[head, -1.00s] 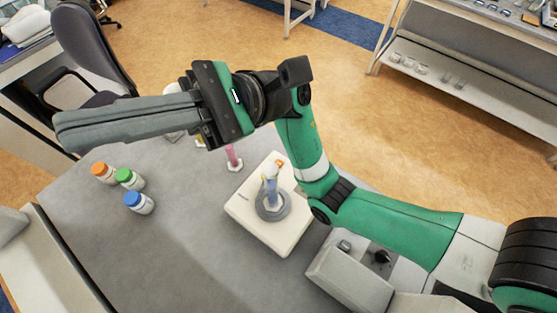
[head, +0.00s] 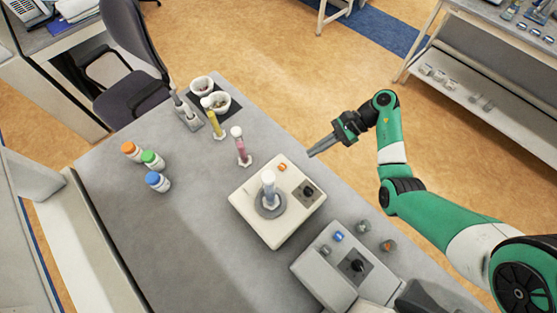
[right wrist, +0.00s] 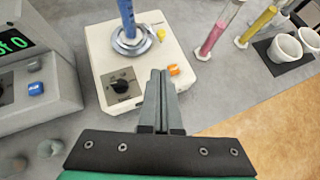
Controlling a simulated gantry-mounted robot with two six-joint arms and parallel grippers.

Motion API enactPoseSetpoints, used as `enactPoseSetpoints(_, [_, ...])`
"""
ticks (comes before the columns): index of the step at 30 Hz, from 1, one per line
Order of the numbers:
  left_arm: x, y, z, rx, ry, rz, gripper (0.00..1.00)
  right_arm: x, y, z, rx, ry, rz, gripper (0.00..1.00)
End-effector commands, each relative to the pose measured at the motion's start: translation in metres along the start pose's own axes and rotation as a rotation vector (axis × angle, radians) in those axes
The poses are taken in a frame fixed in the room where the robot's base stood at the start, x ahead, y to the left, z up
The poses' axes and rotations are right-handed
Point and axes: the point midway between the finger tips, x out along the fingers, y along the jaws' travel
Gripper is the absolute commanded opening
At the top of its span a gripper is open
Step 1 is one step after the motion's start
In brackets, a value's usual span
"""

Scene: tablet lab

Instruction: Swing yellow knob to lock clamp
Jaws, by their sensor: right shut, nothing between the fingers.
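A cream device (head: 245,203) stands on the grey bench with a tube (head: 268,183) upright in its round grey collar (head: 270,204). The right wrist view shows the tube as blue (right wrist: 127,18), with a small yellow knob (right wrist: 161,34) beside the collar (right wrist: 131,42). I cannot make out the yellow knob in the head view. My right gripper (head: 312,154) is shut and empty, above and behind the device, apart from it. In the right wrist view its fingertips (right wrist: 159,73) point toward the device. My left gripper is not in view.
The device also has an orange button (head: 282,167) and a black dial (head: 307,190). A pink cylinder (head: 241,148), a yellow cylinder (head: 214,122), white cups (head: 202,87) and capped bottles (head: 157,182) stand to the left. A second instrument (head: 320,275) stands in front.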

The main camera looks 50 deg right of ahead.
Motion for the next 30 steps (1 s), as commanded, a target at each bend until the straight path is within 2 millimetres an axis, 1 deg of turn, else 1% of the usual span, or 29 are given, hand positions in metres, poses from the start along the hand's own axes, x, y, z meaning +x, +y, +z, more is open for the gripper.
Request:
enactPoseSetpoints(5, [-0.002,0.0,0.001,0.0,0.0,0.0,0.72,0.002,0.0,0.0,-0.002,0.0,0.0,0.0])
enactPoseSetpoints(8, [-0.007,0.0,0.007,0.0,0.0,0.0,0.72,0.008,-0.001,-0.002,-0.003,0.0,0.0,0.0])
enactPoseSetpoints(11, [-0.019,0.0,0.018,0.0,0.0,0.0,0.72,0.021,-0.001,-0.005,-0.006,0.001,0.0,0.0])
enactPoseSetpoints(14, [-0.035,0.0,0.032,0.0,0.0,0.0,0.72,0.038,-0.001,-0.007,-0.008,0.0,0.001,0.0])
enactPoseSetpoints(21, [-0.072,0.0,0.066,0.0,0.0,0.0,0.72,0.084,0.0,-0.008,-0.008,0.0,0.002,0.0])
enactPoseSetpoints(23, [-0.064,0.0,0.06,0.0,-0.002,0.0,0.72,0.09,0.001,0.001,-0.003,-0.001,0.005,0.0])
enactPoseSetpoints(25, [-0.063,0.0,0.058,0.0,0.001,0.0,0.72,0.104,0.001,0.001,-0.002,-0.001,0.005,0.0])
enactPoseSetpoints(27, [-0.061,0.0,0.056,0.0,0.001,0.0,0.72,0.114,0.0,0.009,-0.005,-0.001,0.003,0.0])
enactPoseSetpoints(30, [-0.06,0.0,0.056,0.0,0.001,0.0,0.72,0.126,0.0,0.015,-0.004,-0.002,0.002,0.0])
